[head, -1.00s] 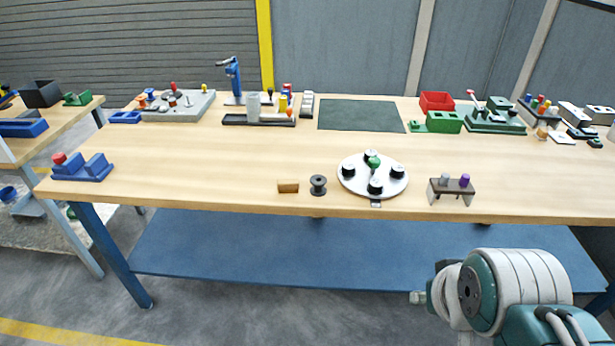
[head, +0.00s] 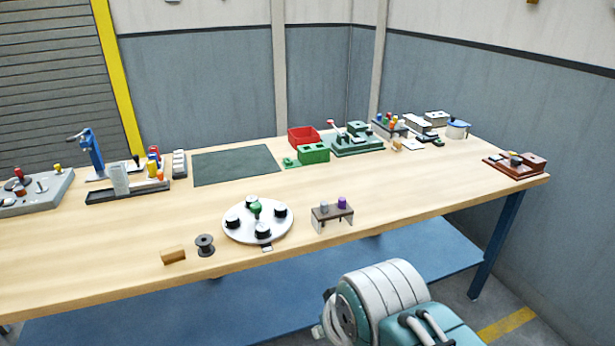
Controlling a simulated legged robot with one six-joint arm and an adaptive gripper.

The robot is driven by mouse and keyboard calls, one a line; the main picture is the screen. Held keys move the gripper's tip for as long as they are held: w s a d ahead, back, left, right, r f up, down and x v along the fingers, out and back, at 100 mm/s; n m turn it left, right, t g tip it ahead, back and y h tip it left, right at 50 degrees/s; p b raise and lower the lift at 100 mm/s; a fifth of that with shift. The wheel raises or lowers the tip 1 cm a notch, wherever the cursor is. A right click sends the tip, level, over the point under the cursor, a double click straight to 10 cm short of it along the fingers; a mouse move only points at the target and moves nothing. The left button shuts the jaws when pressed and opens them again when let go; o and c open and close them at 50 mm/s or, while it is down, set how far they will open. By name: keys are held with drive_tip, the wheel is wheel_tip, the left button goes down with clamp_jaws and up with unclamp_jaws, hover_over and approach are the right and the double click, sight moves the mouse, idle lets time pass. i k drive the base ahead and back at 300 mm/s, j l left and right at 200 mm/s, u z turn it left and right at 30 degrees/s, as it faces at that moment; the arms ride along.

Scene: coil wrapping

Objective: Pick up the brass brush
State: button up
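I cannot surely tell a brass brush at this size. A small tan-brown block (head: 173,255) lies near the front edge of the wooden bench (head: 110,265), left of a dark spool (head: 205,245); its brass-like color could fit, but no bristles show. Another small tan piece (head: 397,145) sits at the back right by a rack of colored handles. My arm, white and teal, shows at the bottom right in front of the bench, apart from everything on it. My gripper is not seen.
A round white plate (head: 286,228) with black knobs and a small stand (head: 332,212) with a purple peg are near the front edge. A dark green mat (head: 236,166), red bin (head: 303,137) and green fixtures stand behind. Bare wood lies right of the stand.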

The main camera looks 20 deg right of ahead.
sight(170, 255)
drive_tip(key=i+j, duration=0.25)
drive_tip(key=i, duration=0.15)
drive_tip(key=i+j, duration=0.45)
drive_tip(key=i, duration=0.3)
drive_tip(key=j+u, duration=0.05)
